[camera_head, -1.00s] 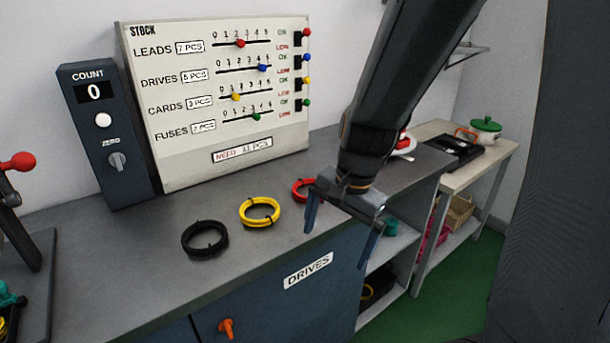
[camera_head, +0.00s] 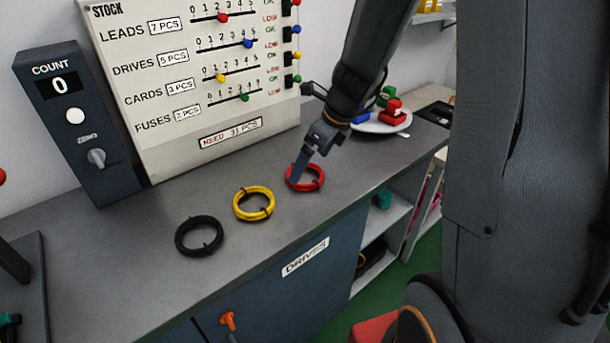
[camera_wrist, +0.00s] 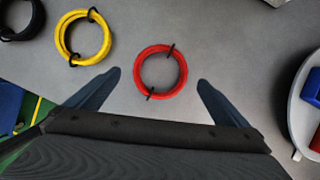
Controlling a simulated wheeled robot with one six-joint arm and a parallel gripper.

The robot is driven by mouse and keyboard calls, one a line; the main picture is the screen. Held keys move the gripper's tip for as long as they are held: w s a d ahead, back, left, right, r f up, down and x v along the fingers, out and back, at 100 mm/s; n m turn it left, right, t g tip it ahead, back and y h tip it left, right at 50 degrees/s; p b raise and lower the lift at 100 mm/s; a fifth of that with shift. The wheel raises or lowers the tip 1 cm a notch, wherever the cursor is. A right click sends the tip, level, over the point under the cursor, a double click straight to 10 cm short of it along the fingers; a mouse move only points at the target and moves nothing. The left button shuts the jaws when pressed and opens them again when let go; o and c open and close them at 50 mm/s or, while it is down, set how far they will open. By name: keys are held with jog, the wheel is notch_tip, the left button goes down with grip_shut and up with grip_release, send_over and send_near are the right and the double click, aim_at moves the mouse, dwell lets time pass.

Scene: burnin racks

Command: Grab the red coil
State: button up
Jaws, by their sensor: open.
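The red coil (camera_head: 305,188) lies flat on the grey bench top, to the right of a yellow coil (camera_head: 254,218) and a black coil (camera_head: 199,250). My gripper (camera_head: 297,178) is over the red coil in the head view, with one finger seen in front of the coil's left part. In the wrist view the red coil (camera_wrist: 160,86) lies ahead of and between the two spread blue fingertips of my gripper (camera_wrist: 158,78). The fingers are open and empty. I cannot tell exactly how high they are above the bench.
A plate (camera_head: 372,122) with red, blue and green blocks stands to the right of the red coil. A stock board (camera_head: 140,92) and a count box (camera_head: 70,145) stand at the back. The bench in front of the coils is clear.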

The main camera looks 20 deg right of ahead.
jog(key=x, duration=0.4)
jog(key=shift+d+f, duration=0.1)
jog(key=shift+d, duration=0.05)
jog(key=shift+c, duration=0.3)
jog(key=c, duration=1)
